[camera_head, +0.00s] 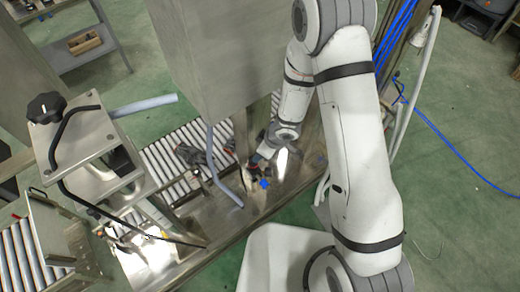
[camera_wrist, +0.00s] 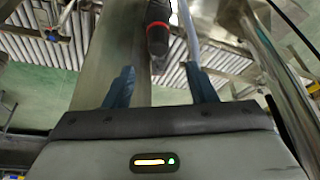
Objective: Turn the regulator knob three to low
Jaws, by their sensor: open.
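My gripper (camera_wrist: 161,80) is open, with its two blue fingers set well apart and nothing held between them. A black, rounded part with a red ring (camera_wrist: 157,36) shows past the fingertips in the wrist view, roughly in line with the gap and apart from both fingers. It looks like a regulator knob, but I see no number or setting on it.
A tall metal housing (camera_head: 205,60) stands close behind my gripper. A roller conveyor (camera_head: 165,165) runs to the left, with a grey hose (camera_head: 226,180) beside it. A large black knob (camera_head: 46,107) tops a bracket at the far left. Green floor is open at the right.

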